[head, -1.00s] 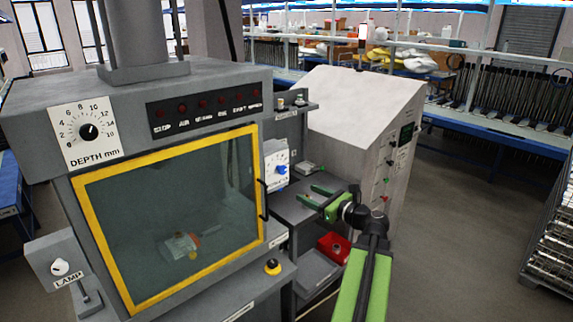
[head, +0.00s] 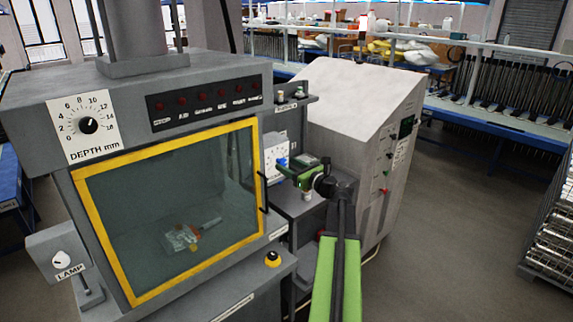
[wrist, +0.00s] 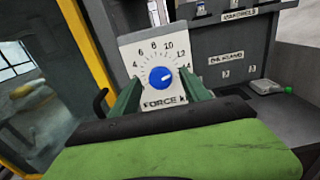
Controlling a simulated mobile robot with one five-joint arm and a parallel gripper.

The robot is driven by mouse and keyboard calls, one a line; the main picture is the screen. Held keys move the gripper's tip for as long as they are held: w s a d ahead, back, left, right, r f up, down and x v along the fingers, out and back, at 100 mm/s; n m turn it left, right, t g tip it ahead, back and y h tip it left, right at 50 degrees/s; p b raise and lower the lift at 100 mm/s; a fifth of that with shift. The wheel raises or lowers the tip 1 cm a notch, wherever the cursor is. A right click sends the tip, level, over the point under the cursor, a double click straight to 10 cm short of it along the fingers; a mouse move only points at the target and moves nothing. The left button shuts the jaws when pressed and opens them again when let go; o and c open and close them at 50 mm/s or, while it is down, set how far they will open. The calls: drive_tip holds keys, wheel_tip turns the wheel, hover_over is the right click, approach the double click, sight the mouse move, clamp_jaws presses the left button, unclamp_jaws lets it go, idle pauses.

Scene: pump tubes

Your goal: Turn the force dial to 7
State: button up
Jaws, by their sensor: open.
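The force dial (wrist: 150,45) is a white plate with a round blue knob (wrist: 161,77) and a scale on which 4 to 14 can be read. A pale mark on the knob appears to point right, roughly toward 12 to 14. In the head view the dial plate (head: 270,150) is on the right side of the press, partly behind my gripper (head: 287,168). In the wrist view my gripper (wrist: 159,80) is open, with one green finger on each side of the knob. I cannot tell whether the fingers touch it.
The yellow-framed press door (head: 95,235) and its dark handle (head: 263,192) are left of my gripper. A grey cabinet (head: 345,150) stands to the right. A shelf (head: 292,103) is above. In the wrist view a green-and-white item (wrist: 270,87) lies on the bench at right.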

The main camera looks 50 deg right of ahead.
drive_tip(key=shift+w+d, duration=0.1)
drive_tip(key=shift+w, duration=0.9)
clamp_jaws()
drive_tip(key=shift+s+d, duration=0.1)
drive_tip(key=shift+d, duration=0.05)
